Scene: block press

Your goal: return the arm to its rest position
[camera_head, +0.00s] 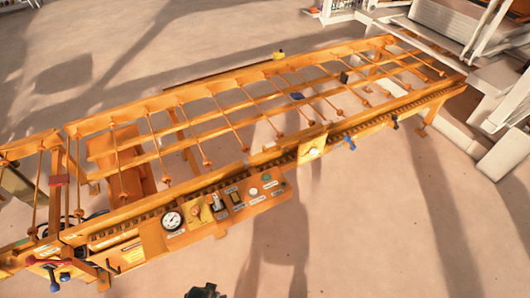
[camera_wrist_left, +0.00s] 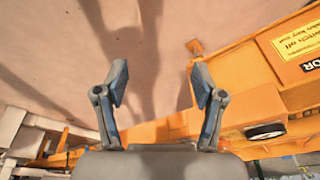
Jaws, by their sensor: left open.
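My left gripper (camera_wrist_left: 160,82) is open in the left wrist view. Its two grey fingers stand well apart with nothing between them. Bare floor shows past the fingertips, and orange machine parts lie beyond them to the right and below. In the head view only a small dark piece shows at the bottom edge, left of the middle; I cannot tell which part it is. My right gripper is not in view.
The long orange block press (camera_head: 230,108) runs across the head view. Its control panel (camera_head: 220,212) with a gauge (camera_head: 172,220) and buttons faces the near side. White structures (camera_head: 508,155) stand at the right. The near floor (camera_head: 400,230) is clear.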

